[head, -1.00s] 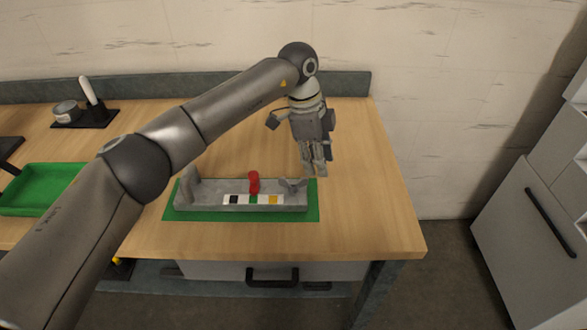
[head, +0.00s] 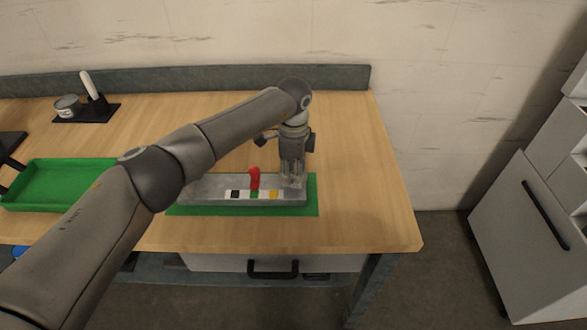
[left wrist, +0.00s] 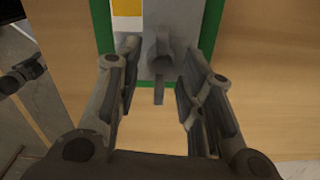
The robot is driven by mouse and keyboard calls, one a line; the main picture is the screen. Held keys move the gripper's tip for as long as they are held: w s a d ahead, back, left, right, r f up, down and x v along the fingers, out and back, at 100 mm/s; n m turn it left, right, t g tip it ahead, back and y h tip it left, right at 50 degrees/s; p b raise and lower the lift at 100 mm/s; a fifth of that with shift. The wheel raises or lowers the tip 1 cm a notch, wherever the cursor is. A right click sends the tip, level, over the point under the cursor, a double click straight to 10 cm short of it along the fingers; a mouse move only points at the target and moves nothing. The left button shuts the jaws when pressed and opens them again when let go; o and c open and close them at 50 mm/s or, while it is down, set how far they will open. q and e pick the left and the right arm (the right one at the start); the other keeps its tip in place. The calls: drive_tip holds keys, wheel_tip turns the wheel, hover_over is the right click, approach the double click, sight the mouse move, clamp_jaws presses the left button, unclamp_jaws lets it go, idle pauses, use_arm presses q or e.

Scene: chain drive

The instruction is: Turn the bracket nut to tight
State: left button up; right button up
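A grey bracket fixture (head: 215,187) lies on a green mat (head: 235,210) near the table's front edge. A red upright piece (head: 254,178) stands at its middle, behind a strip of black, white, green and yellow patches (head: 254,195). My left gripper (head: 292,184) points down over the fixture's right end and hides it in the head view. In the left wrist view, the open fingers (left wrist: 158,55) stand on both sides of a small grey part (left wrist: 160,45), seemingly the bracket nut, with visible gaps. My right gripper is not in view.
A green tray (head: 65,190) sits to the left. A dark holder (head: 85,113) with a white-handled tool and a round tin stands at the back left. The table right of the mat is clear. A wall (head: 440,90) rises behind the table.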

use_arm(q)
drive_tip(key=shift+f, duration=0.15)
clamp_jaws()
idle(0.4)
